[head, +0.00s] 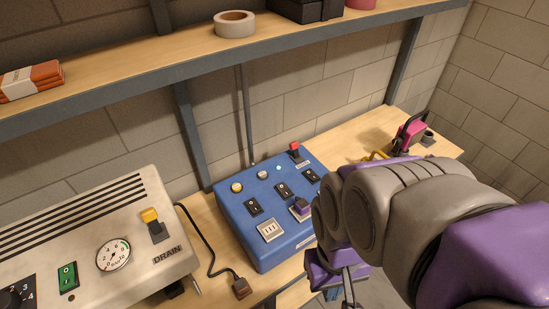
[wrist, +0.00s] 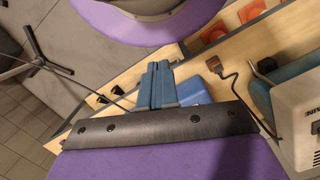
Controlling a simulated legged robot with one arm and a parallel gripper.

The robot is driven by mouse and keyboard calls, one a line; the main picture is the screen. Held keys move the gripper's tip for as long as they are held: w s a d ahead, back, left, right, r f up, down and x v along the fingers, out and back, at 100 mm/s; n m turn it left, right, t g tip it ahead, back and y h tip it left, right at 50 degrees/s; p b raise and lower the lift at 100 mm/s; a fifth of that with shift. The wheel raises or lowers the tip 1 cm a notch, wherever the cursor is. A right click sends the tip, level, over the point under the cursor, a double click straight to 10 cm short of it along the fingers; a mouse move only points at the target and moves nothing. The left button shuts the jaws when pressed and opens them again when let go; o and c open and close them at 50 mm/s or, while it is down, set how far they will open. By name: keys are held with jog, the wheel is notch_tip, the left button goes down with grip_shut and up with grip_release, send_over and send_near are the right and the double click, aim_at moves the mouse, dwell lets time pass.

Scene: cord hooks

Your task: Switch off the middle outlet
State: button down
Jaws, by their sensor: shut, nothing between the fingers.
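In the head view a blue outlet box (head: 262,252) sits on the wooden bench. Its sloped face carries a row of black rocker switches: a left one (head: 254,206), a middle one (head: 283,189) and a right one (head: 311,175). Below them are a white left socket (head: 268,230) and a middle socket with a purple plug (head: 301,206) in it. My arm hides the lower right of the face. My gripper (head: 331,294) hangs at the box's front right, apart from the switches. In the wrist view my gripper (wrist: 157,88) is shut and empty, with part of the blue box (wrist: 193,91) beside it.
A grey machine (head: 102,230) with a gauge and a DRAIN switch stands left. A brown plug (head: 241,287) on a black cord lies between it and the box. A red switch (head: 294,149) rises at the box's back. A shelf (head: 180,62) crosses above; a pink object (head: 409,134) stands right.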

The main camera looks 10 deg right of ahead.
jog(key=m+t+p, duration=0.3)
jog(key=m+p, duration=0.4)
jog(key=m, duration=2.5)
send_over(281, 186)
jog(key=s, duration=0.2)
notch_tip(281, 186, down, 6)
jog(key=shift+d+f+y, duration=0.15)
jog(key=shift+d+y, duration=0.15)
jog(key=shift+d, duration=0.15)
jog(key=shift+s+f, duration=0.1)
jog(key=shift+n, duration=0.3)
jog(key=f+b, duration=0.1)
jog(key=f, duration=0.3)
jog(key=w+f+b, duration=0.1)
jog(key=f, duration=0.3)
jog(key=f+b, duration=0.2)
jog(key=f, duration=0.2)
jog(key=shift+w+a+f, duration=0.3)
jog(key=shift+a+f, duration=0.05)
jog(key=shift+w+f, duration=0.1)
jog(key=shift+f, duration=0.4)
